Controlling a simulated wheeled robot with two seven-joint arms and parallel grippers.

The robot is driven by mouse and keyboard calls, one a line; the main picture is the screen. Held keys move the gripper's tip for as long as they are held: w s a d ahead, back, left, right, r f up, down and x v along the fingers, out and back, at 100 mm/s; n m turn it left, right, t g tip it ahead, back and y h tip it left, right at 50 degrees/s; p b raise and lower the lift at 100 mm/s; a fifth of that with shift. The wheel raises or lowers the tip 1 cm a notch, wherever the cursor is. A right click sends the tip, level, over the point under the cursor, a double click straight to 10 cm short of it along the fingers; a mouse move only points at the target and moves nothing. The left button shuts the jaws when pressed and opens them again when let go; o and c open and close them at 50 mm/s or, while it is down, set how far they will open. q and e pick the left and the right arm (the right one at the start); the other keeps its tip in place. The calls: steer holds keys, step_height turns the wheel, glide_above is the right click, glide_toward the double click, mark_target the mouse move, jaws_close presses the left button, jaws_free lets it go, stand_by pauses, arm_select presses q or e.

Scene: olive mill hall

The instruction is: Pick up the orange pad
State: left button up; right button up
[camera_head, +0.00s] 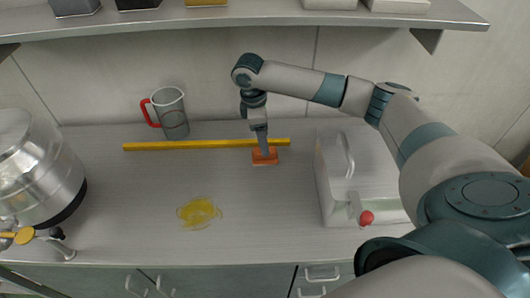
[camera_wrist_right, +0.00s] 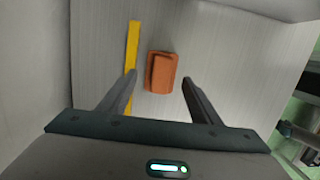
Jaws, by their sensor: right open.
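The orange pad (camera_head: 265,160) lies on the grey worktop, just in front of a yellow strip. It has a raised grip along its top. It also shows in the right wrist view (camera_wrist_right: 161,72), beyond and between my two fingers. My right gripper (camera_head: 262,150) points down above the pad. In the right wrist view my right gripper (camera_wrist_right: 158,80) is open, with nothing between its fingertips that I can see held. I cannot tell the exact height gap to the pad. My left gripper is not in view.
The yellow strip (camera_head: 205,145) runs along the back of the worktop (camera_head: 120,215). A jug with a red handle (camera_head: 172,112) stands behind it. A yellow spill (camera_head: 199,212) lies at front centre. A steel vessel (camera_head: 35,170) is left, a white box (camera_head: 335,180) right. A shelf (camera_head: 240,15) hangs above.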

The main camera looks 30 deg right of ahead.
steer(key=shift+f, duration=0.25)
steer(key=shift+f+p, duration=0.5)
steer(key=f, duration=0.1)
steer(key=f+p, duration=0.1)
steer(key=f, duration=0.1)
steer(key=shift+s, duration=0.25)
steer(key=shift+d+f+p, duration=0.1)
steer(key=shift+f+p, duration=0.2)
steer(key=shift+f, duration=0.3)
steer(key=c, duration=0.8)
